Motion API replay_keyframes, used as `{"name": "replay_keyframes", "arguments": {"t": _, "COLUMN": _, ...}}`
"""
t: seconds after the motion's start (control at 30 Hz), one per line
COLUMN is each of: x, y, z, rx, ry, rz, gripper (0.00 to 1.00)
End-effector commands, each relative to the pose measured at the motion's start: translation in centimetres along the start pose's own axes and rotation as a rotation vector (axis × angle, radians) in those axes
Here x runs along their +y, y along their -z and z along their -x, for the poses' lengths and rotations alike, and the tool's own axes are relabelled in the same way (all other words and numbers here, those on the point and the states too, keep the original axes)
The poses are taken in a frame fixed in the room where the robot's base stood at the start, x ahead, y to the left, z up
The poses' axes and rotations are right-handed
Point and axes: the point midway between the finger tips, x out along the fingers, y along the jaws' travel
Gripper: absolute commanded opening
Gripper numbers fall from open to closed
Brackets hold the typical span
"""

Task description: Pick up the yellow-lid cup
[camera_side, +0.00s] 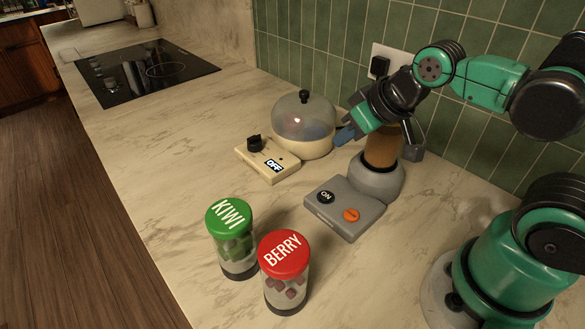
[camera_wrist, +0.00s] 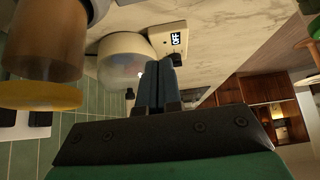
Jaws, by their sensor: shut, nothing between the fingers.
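The yellow-lid cup (camera_side: 381,150) is an amber-brown cylinder seated upright on a grey blender base (camera_side: 377,183) in the side view; its top is hidden behind my gripper. In the wrist view, the brown cup body (camera_wrist: 45,40) and its yellow lid (camera_wrist: 38,95) show at the left, upside down. My gripper (camera_side: 345,136) is just left of the cup near its upper part, with its blue fingers pointing left, away from it. In the wrist view the fingers (camera_wrist: 162,66) are together and empty, to the right of the cup.
A glass-domed cooker (camera_side: 304,125) with an OFF switch box (camera_side: 267,160) stands left of my fingers. The blender's ON switch box (camera_side: 344,208) is in front. A green-lid KIWI jar (camera_side: 232,245) and red-lid BERRY jar (camera_side: 285,275) stand nearer. A tiled wall (camera_side: 320,45) is behind.

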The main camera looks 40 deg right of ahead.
Motion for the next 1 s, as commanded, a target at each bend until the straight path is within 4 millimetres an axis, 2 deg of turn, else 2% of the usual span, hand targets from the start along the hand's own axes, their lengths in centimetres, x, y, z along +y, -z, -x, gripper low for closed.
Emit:
{"name": "replay_keyframes", "arguments": {"t": 0.23, "x": 0.0, "y": 0.0, "z": 0.0, "rx": 0.000, "ry": 0.000, "rz": 0.000, "gripper": 0.00}}
{"name": "replay_keyframes", "arguments": {"t": 0.27, "x": 0.0, "y": 0.0, "z": 0.0, "rx": 0.000, "ry": 0.000, "rz": 0.000, "gripper": 0.06}}
{"name": "replay_keyframes", "arguments": {"t": 0.5, "x": 0.0, "y": 0.0, "z": 0.0, "rx": 0.000, "ry": 0.000, "rz": 0.000, "gripper": 0.74}}
{"name": "replay_keyframes", "arguments": {"t": 0.6, "x": 0.0, "y": 0.0, "z": 0.0, "rx": 0.000, "ry": 0.000, "rz": 0.000, "gripper": 1.00}}
{"name": "replay_keyframes", "arguments": {"t": 0.87, "x": 0.0, "y": 0.1, "z": 0.1, "rx": 0.000, "ry": 0.000, "rz": 0.000, "gripper": 1.00}}
{"name": "replay_keyframes", "arguments": {"t": 1.0, "x": 0.0, "y": 1.0, "z": 1.3, "rx": 0.000, "ry": 0.000, "rz": 0.000, "gripper": 1.00}}
